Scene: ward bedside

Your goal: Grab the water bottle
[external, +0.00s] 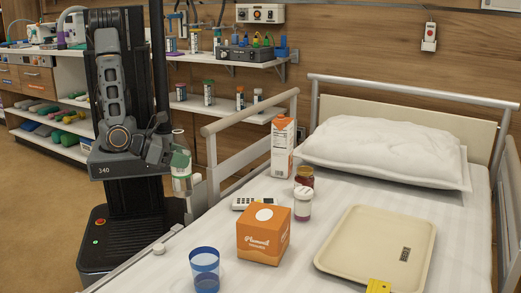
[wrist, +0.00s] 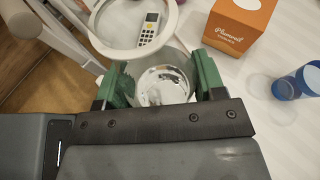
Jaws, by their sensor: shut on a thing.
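The water bottle (external: 182,183) is a clear, see-through vessel, held roughly upright beside the bed rail in the external view. My gripper (external: 180,160) has green fingers closed around its middle. In the wrist view, the bottle (wrist: 162,88) sits between the two green fingers, one on each side. A pale ring, apparently its rim, shows beyond them, and the remote is visible through it. Part of the bottle is hidden behind the fingers. I cannot tell whether its base touches anything.
An orange box (external: 263,235), a blue cup (external: 205,268), a remote (external: 254,202), a carton (external: 282,147), two jars (external: 303,204) and a beige tray (external: 350,222) are on the bed. The bed rail (external: 245,157) stands close to my arm. Shelves line the wall behind.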

